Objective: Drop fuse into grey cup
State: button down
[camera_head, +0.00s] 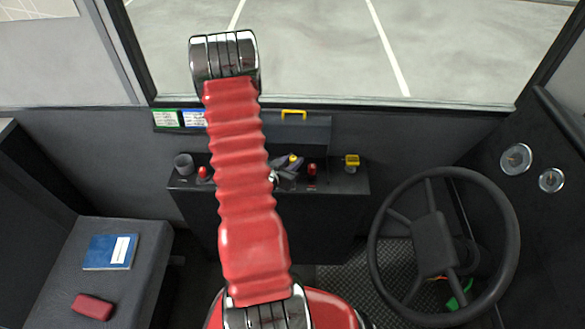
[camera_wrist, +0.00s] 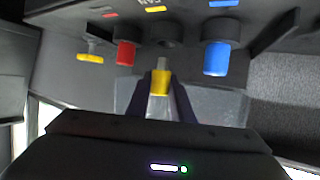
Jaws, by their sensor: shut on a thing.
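My gripper (camera_head: 291,165) is over the console in front of the window, shut on a yellow fuse. In the wrist view the yellow fuse (camera_wrist: 159,82) sits between the two dark fingertips, its grey tip pointing at a round dark socket (camera_wrist: 166,38). I cannot tell whether the tip is clear of the socket. The grey cup (camera_head: 183,164) stands at the left end of the console, left of my red arm and well away from my gripper. I cannot make out the cup in the wrist view.
A red fuse (camera_wrist: 126,53) and a blue fuse (camera_wrist: 215,58) flank the socket. A yellow handle (camera_head: 351,161) stands at the console's right end, and a red knob (camera_head: 203,173) is beside the cup. A dark box with a yellow handle (camera_head: 294,114) is behind. A steering wheel (camera_head: 443,246) is at right.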

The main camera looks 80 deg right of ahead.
jog(key=shift+f, duration=1.65)
jog(key=c, duration=1.6)
grip_release()
jog(key=shift+o, duration=0.2)
jog(key=shift+f, duration=0.1)
jog(key=shift+a, duration=0.15)
jog(key=v, duration=1.3)
jog(key=shift+w+r, duration=0.2)
jog(key=shift+a, duration=0.15)
